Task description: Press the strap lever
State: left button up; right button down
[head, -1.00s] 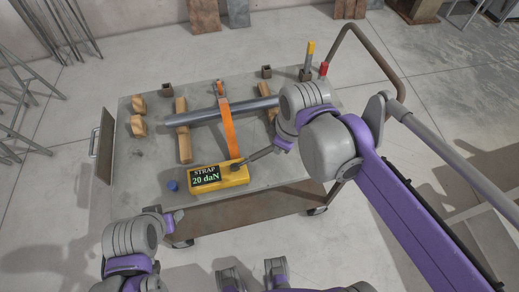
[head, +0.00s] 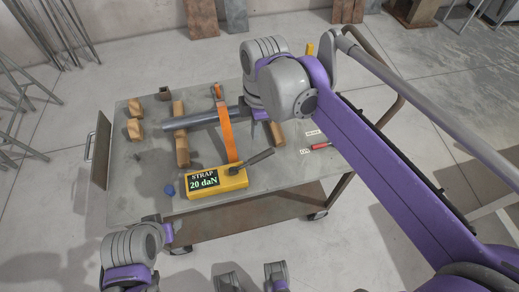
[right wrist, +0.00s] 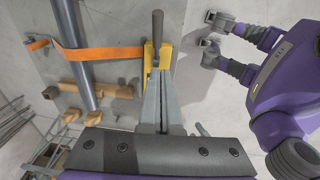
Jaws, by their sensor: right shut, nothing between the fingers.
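An orange strap (head: 227,130) runs from the box over a grey tube (head: 203,117). My right gripper is shut and empty; its fingers (right wrist: 157,85) point at the box and lever (right wrist: 157,28) in the right wrist view. I cannot tell whether they touch. In the head view its wrist hides much of it. My left gripper (head: 166,231) is low at the left, its jaws unclear.
Wooden blocks (head: 180,133) lie under the tube and at the cart's left (head: 135,130). A blue knob (head: 169,190) is left of the box. A red-handled item (head: 320,146) lies at the right. A bent rail (head: 389,70) rises at the cart's right.

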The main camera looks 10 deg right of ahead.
send_over(269, 152)
jog(key=s+a, duration=0.1)
jog(key=a, duration=0.4)
notch_tip(269, 152, down, 9)
jog(key=shift+w+d+f+b, duration=0.25)
jog(key=shift+d+f+b, duration=0.35)
jog(key=shift+f, duration=0.4)
jog(key=shift+w+d+f, duration=0.15)
jog(key=shift+d+f, duration=0.3)
jog(key=shift+f, duration=0.2)
jog(key=shift+d+f+y+b, duration=1.1)
jog(key=shift+d+f+y, duration=0.2)
jog(key=shift+f+y, duration=0.25)
jog(key=f, duration=0.1)
jog(key=d+f+b, duration=0.1)
jog(key=shift+d+f, duration=0.1)
jog(key=shift+f, duration=0.2)
